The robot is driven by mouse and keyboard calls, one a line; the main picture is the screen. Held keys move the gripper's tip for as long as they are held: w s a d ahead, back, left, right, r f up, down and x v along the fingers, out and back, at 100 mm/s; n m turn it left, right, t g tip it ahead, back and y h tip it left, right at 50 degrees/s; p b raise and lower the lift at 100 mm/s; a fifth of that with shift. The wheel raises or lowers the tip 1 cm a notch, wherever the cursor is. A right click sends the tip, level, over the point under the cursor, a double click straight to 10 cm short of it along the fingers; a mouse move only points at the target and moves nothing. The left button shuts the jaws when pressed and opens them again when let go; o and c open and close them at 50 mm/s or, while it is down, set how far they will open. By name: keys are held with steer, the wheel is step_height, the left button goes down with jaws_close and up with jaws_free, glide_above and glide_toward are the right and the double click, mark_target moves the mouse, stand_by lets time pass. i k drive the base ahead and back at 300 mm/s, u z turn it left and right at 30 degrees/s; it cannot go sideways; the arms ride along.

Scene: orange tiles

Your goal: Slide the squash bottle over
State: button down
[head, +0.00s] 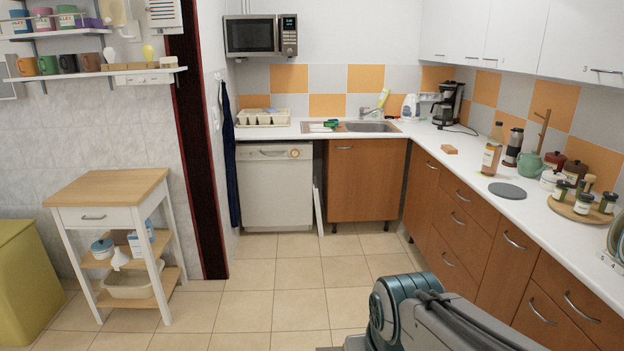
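A tall bottle with amber contents and a pale label, seemingly the squash bottle (490,158), stands upright on the white right-hand counter (455,168). It is near the counter's front edge, left of a dark and white grinder-like item (513,147). A flat grey disc (507,190) lies in front of it, apart from it. Part of my arm shows at the bottom right, below the counter and well short of the bottle. My gripper is not in view.
A small orange-brown block (449,149) lies left of the bottle. A green teapot (529,165) and a round wooden tray (581,212) with jars stand to the right. A coffee maker (448,104) is in the back corner. Tiled floor (300,280) is open left of the drawers.

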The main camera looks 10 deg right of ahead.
mark_target(495, 139)
steer(key=z, duration=0.1)
steer(key=i, duration=1.55)
steer(key=z, duration=0.6)
steer(key=i, duration=1.6)
steer(key=z, duration=1.25)
steer(key=i, duration=1.15)
steer(key=z, duration=0.45)
